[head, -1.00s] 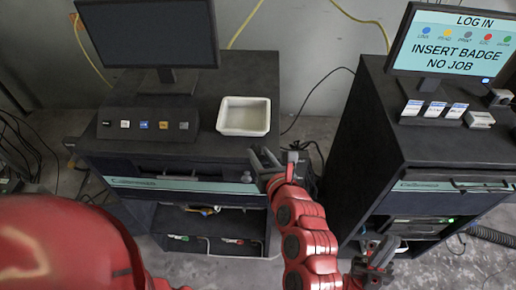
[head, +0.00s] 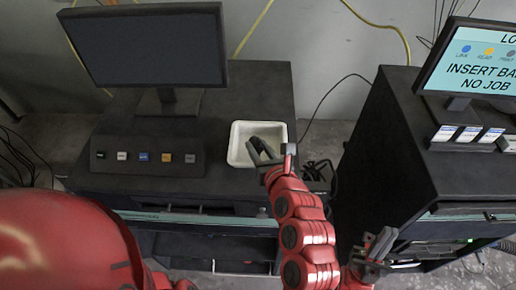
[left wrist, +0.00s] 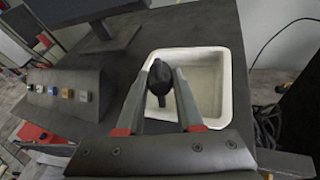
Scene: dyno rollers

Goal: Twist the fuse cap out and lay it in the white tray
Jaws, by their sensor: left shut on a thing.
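The white tray (head: 239,128) sits on the dark cabinet top and shows empty in the left wrist view (left wrist: 235,85). My left gripper (head: 262,149) reaches over the tray's front part. In the left wrist view its fingers (left wrist: 162,88) are shut on the black fuse cap (left wrist: 160,78), a dark rounded piece with a narrow lower end. The cap overlaps the tray's left wall and inside in that view; its height above the tray is hard to tell. My right gripper (head: 376,246) hangs low by the right cabinet, its jaws unclear.
A dark monitor (head: 145,45) stands behind a panel with several coloured buttons (head: 145,157), left of the tray. A second cabinet (head: 385,150) on the right carries a lit login screen (head: 480,62). A cable runs along the floor between the cabinets.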

